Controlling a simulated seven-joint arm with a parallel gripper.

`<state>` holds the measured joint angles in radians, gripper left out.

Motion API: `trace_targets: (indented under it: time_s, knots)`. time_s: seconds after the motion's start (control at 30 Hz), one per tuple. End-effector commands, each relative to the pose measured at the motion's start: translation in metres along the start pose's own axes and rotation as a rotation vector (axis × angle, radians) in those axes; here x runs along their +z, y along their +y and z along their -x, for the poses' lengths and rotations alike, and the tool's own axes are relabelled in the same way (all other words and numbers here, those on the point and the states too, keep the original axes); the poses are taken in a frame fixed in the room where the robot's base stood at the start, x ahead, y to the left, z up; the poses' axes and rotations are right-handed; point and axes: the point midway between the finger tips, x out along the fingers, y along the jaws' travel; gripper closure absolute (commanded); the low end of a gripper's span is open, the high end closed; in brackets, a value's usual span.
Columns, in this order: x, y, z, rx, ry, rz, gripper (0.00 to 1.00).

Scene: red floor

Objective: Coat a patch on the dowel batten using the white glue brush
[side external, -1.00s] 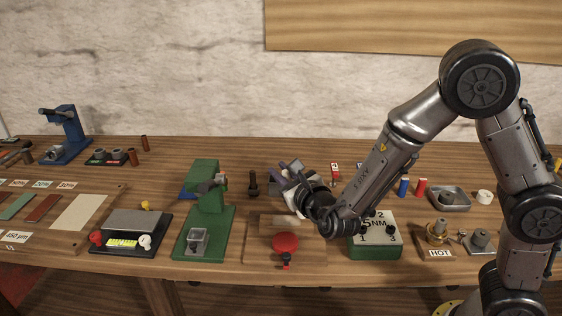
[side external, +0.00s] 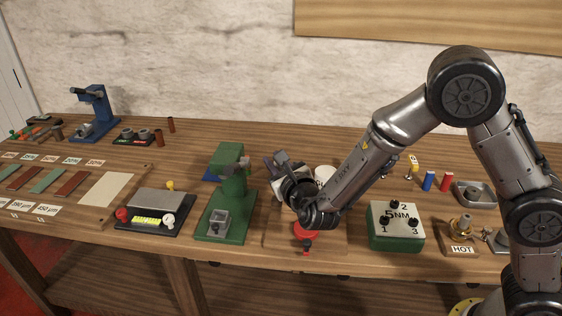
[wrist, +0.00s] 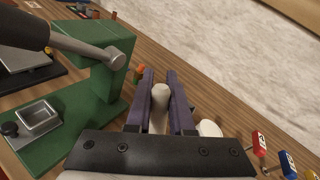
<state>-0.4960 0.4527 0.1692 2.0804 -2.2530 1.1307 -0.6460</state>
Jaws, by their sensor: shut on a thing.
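My gripper (wrist: 160,82) has purple fingers, shut on a pale, round-ended piece (wrist: 159,106) that looks like the white glue brush. Its lower part and bristles are hidden. In the side view, my gripper (side external: 277,163) is above the bench, behind the red disc and right of the green stand. My wrist hides much of the held piece there. I cannot make out the dowel batten for certain. A flat wooden board (side external: 335,246) lies under my wrist, with a red round piece (side external: 306,231) on it, partly covered by my wrist.
The green stand (side external: 226,205) is close left of my gripper. A white cup-like thing (side external: 324,172) stands behind my wrist. The green 5NM box (side external: 396,228) and HOT stand (side external: 461,246) are to the right. A black tray unit (side external: 145,212) is left.

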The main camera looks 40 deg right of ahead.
Motion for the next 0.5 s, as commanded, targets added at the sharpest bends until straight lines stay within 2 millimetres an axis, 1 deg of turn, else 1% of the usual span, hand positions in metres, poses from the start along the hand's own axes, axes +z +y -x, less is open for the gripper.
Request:
trace_targets:
  time_s: [0.03,0.5]
  knots:
    - [-0.003,-0.005,0.002,-0.001,0.003,0.003,1.0]
    - [-0.017,-0.037,0.02,-0.002,0.003,0.003,1.0]
